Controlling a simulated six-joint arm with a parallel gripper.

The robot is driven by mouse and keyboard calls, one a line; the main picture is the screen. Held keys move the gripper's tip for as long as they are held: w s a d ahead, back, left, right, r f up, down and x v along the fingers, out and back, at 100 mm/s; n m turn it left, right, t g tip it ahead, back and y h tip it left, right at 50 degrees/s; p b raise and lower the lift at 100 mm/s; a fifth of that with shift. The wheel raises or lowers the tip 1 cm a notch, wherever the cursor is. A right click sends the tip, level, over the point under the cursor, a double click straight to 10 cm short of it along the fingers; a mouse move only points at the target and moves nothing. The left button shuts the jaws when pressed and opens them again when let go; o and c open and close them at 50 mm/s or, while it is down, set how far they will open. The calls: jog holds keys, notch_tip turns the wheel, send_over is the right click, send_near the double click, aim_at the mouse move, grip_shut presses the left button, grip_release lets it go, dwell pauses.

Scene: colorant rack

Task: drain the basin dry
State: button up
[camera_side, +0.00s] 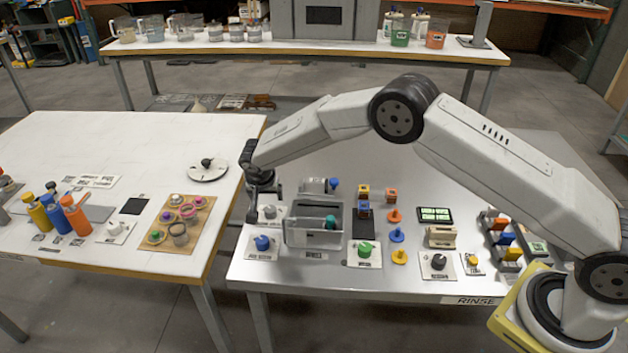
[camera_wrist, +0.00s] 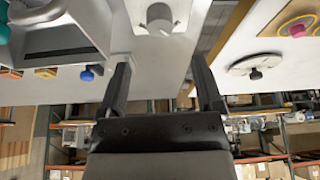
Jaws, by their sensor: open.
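The basin (camera_side: 302,238) is a grey rectangular box with a dark interior on the metal table. It also shows in the wrist view (camera_wrist: 105,18). A teal piece (camera_side: 331,222) shows at its right part. Whether liquid lies inside cannot be told. My gripper (camera_side: 252,212) points down to the left of the basin, and its fingers are apart and empty in the wrist view (camera_wrist: 162,70). A grey knob on a white plate (camera_side: 270,212) is close by, and it also shows in the wrist view (camera_wrist: 160,20). A blue knob (camera_side: 262,243) stands in front of it.
A green knob (camera_side: 364,249), a dark knob (camera_side: 438,262) and a yellow knob (camera_side: 473,261) line the front. Small coloured pieces stand right of the basin. A green-lit display (camera_side: 435,215) lies beyond. Bottles (camera_side: 75,215) stand on the white table at left, past a gap.

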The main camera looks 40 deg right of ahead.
aim_at(270, 209)
jog(key=shift+f, duration=0.1)
jog(key=shift+x, duration=3.8)
grip_shut()
jog(key=shift+n, duration=0.7)
grip_release()
jog(key=shift+y, duration=0.3)
